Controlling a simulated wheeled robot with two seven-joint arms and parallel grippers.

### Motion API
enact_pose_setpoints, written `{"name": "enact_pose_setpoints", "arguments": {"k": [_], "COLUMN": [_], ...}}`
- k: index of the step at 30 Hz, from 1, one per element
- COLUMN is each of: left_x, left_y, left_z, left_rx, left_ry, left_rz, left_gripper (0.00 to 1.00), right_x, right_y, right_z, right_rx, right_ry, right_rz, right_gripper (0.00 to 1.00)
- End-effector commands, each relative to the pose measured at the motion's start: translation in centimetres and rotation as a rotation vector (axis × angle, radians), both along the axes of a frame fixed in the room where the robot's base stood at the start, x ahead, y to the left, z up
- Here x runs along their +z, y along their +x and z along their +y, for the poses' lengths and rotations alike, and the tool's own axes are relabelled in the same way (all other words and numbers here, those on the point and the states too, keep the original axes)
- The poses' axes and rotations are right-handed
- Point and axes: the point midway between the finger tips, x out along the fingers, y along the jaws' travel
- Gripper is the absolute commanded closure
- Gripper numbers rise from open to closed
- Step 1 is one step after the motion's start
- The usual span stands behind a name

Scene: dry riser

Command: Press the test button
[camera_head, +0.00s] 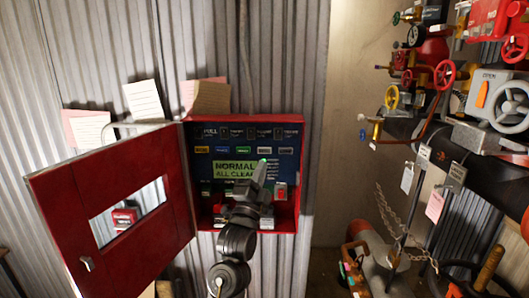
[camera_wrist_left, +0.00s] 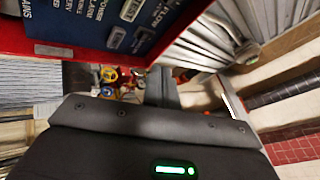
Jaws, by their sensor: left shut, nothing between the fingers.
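The red alarm box (camera_head: 299,165) hangs on the corrugated wall with its door (camera_head: 60,215) swung open to the left. Inside is a dark blue panel (camera_head: 199,168) with a row of yellow, blue, green and white buttons (camera_head: 242,150). Below them a green display (camera_head: 233,168) reads NORMAL ALL CLEAR. A red switch (camera_head: 281,191) sits at lower right. I cannot read which button is the test one. My left gripper (camera_head: 260,171) is shut and empty, in front of the panel at the display's right edge, hiding part of it. I cannot tell whether it touches. The wrist view shows its fingers (camera_wrist_left: 160,88) beside the panel (camera_wrist_left: 130,22).
Paper notes (camera_head: 143,100) stick up above the box. On the right stand pipes with a red handwheel (camera_head: 444,75), a yellow handwheel (camera_head: 392,97) and a grey wheel (camera_head: 512,104). A chain (camera_head: 392,215) and hanging tags (camera_head: 435,206) are there too.

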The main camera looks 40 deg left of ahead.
Motion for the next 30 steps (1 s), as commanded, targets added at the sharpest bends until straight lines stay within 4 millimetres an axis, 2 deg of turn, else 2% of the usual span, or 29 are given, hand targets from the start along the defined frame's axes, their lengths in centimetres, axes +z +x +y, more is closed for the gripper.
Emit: {"name": "enact_pose_setpoints", "arguments": {"k": [8, 22, 30], "left_x": [-0.1, -0.2, -0.1], "left_y": [0.6, 5.3, 6.8], "left_z": [0.4, 4.0, 5.1], "left_rx": [-0.002, -0.002, -0.002], "left_ry": [0.0, -0.001, -0.001], "left_rz": [0.001, 0.002, 0.0], "left_gripper": [1.0, 1.0, 1.0], "right_x": [-0.3, -2.1, -2.4], "right_y": [0.0, 0.0, 0.1], "right_z": [-0.2, -0.2, -0.2], "right_rx": [0.001, 0.001, 0.001], "right_ry": [-0.002, -0.003, -0.002], "right_rz": [0.0, -0.001, -0.001], "right_gripper": [1.0, 1.0, 1.0]}}
